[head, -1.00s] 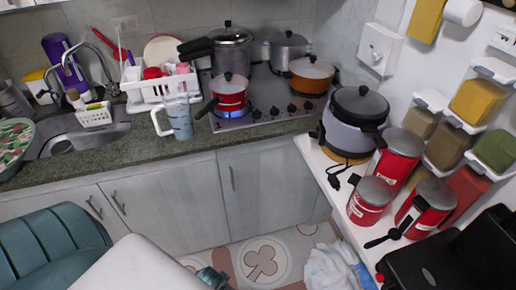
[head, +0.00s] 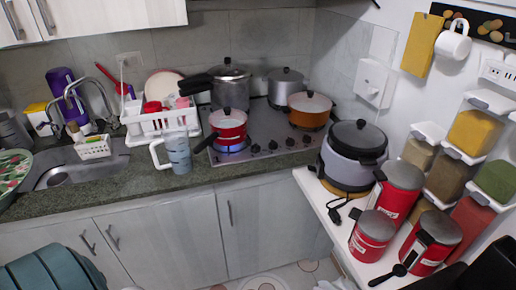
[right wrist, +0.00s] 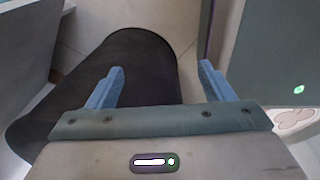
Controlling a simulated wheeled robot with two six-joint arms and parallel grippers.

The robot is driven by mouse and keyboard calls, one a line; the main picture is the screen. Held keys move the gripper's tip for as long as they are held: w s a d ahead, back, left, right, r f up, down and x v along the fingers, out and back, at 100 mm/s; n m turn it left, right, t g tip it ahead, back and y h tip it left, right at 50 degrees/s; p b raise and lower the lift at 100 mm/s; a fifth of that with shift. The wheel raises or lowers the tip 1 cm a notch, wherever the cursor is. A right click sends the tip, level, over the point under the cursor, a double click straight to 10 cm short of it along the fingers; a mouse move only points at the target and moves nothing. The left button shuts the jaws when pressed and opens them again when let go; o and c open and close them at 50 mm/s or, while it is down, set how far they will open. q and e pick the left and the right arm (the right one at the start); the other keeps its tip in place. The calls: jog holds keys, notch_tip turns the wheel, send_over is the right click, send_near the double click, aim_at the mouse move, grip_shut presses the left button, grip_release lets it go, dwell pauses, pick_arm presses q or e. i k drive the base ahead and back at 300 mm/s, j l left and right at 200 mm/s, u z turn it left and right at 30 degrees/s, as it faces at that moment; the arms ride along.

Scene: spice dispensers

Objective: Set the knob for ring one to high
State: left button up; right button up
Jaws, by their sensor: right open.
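In the head view, the steel stovetop (head: 262,130) is set in the counter at the back. A row of several dark knobs (head: 272,145) runs along its front edge. I cannot read their settings or tell which is ring one. A blue flame shows under the red pot (head: 228,126) at the stove's front left. In the right wrist view, my right gripper (right wrist: 161,69) has its two blue fingers wide apart, with nothing between them. No gripper shows in the head view, and my left gripper is in neither view.
A pressure cooker (head: 229,86), a steel pot (head: 286,87) and an orange pot (head: 310,108) stand on the stove. A clear jug (head: 178,152) is left of it. A rice cooker (head: 354,152) and red canisters (head: 372,234) crowd the right shelf. Lower cabinets (head: 170,240) front the counter.

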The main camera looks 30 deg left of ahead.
aim_at(256, 148)
jog(key=i+j+z, duration=0.1)
jog(key=z, duration=0.75)
jog(key=j+z, duration=0.2)
jog(key=j+u, duration=0.15)
jog(key=u, duration=0.25)
jog(key=j+u, duration=0.15)
jog(key=u, duration=0.3)
jog(key=k, duration=0.05)
